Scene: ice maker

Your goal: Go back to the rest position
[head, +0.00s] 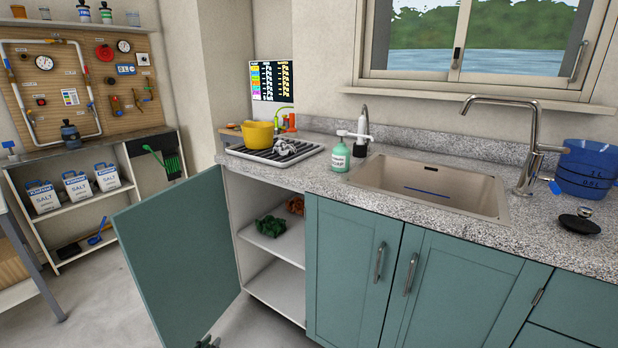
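A small dark part at the bottom edge of the head view looks like the tip of my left gripper (207,342), in front of the foot of the open cabinet door (180,262). Too little of it shows to tell whether it is open or shut. My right gripper is out of view. The teal door stands swung out to the left. Inside the cabinet (273,246), a dark green item (270,226) and an orange-brown item (296,206) lie on the upper shelf.
The counter carries a yellow pot (258,135), drying rack (274,153), soap bottle (340,157), sink (430,187), tap (531,140), blue bucket (586,170) and dark lid (579,223). Salt bags (76,187) stand on left shelves. Floor shows between the shelves and door.

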